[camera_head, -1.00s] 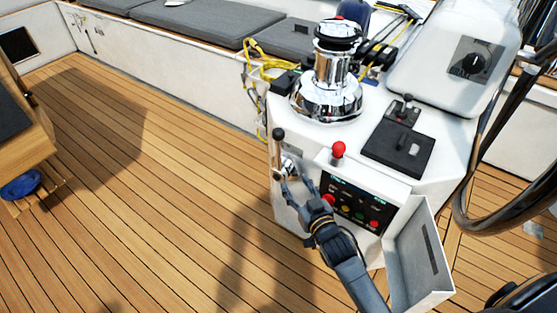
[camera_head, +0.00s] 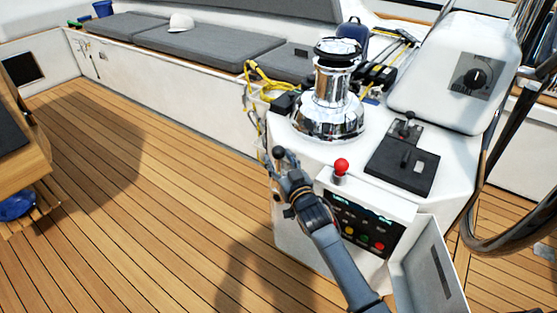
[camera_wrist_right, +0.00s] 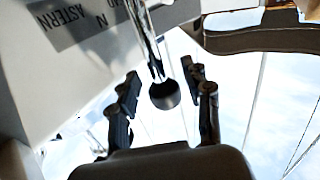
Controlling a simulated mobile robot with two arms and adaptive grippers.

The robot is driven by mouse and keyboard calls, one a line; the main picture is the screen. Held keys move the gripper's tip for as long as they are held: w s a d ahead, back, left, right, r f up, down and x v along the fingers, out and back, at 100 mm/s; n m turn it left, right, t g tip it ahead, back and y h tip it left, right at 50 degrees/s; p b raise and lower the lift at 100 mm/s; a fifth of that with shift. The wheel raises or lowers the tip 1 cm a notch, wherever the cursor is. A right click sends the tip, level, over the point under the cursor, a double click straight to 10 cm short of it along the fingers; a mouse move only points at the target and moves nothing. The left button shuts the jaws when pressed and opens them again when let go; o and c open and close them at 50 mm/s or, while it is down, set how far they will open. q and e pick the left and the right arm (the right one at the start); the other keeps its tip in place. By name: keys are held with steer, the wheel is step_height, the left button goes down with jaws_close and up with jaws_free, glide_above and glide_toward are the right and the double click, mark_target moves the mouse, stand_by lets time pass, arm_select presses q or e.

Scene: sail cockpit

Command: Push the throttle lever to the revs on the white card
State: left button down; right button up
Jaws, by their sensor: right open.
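The throttle lever (camera_head: 279,152) stands on the side of the white console, its black knob at the top. In the right wrist view the lever (camera_wrist_right: 164,94) is a chrome rod with a black ball, beside a plate reading ASTERN and N. My right gripper (camera_head: 283,168) is at the lever, partly hiding its rod. In the wrist view my open right fingers (camera_wrist_right: 163,92) stand on either side of the ball, with no clear contact. A panel with a lit display (camera_head: 362,222) is on the console front. I cannot make out a white card. My left gripper is not in view.
A red-knobbed lever (camera_head: 341,167) stands just right of my gripper. A chrome winch (camera_head: 328,105) and a black control box (camera_head: 402,166) are on the console top. An open white flap (camera_head: 426,270) juts out at the lower right. The teak deck (camera_head: 150,200) to the left is clear.

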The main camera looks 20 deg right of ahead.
steer(key=shift+w, duration=0.6)
jaws_close()
